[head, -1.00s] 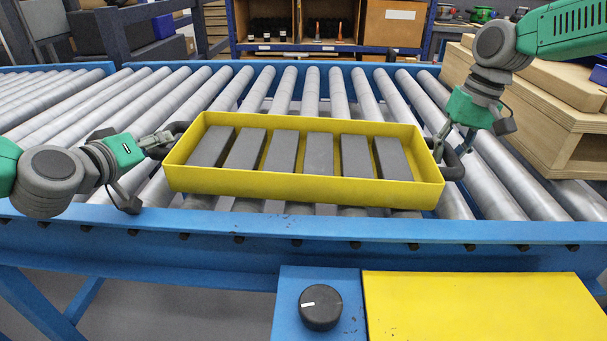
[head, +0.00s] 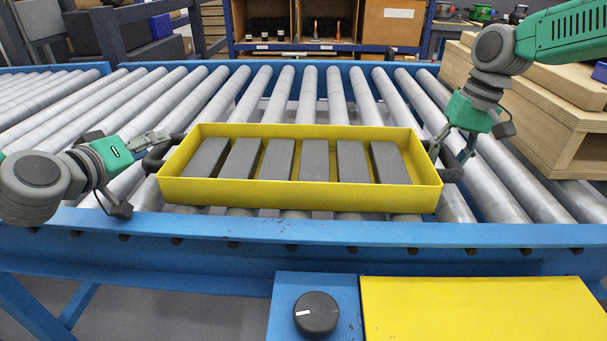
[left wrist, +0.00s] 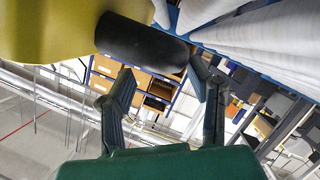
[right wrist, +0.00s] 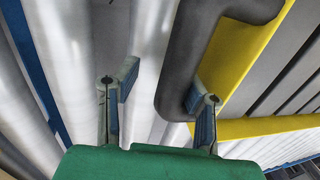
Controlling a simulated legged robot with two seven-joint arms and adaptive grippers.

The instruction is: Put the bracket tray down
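The yellow bracket tray (head: 300,195) is level on the conveyor rollers, with several dark grey blocks (head: 313,160) lying in a row inside. It has a black handle at each end. My left gripper (head: 160,145) is at the left handle; in the left wrist view its fingers (left wrist: 160,72) are spread, with the handle (left wrist: 140,42) across their tips, not clamped. My right gripper (head: 455,148) is at the right handle (head: 452,168); in the right wrist view its fingers (right wrist: 160,88) are apart, with the handle (right wrist: 190,60) close by the right-hand finger. Whether that finger touches it is unclear.
Bare rollers (head: 60,120) lie to the left and behind the tray. A blue rail (head: 300,230) runs along the front, with a black knob (head: 316,314) and a yellow panel (head: 480,310) below. A wooden pallet stack (head: 560,130) stands at the right.

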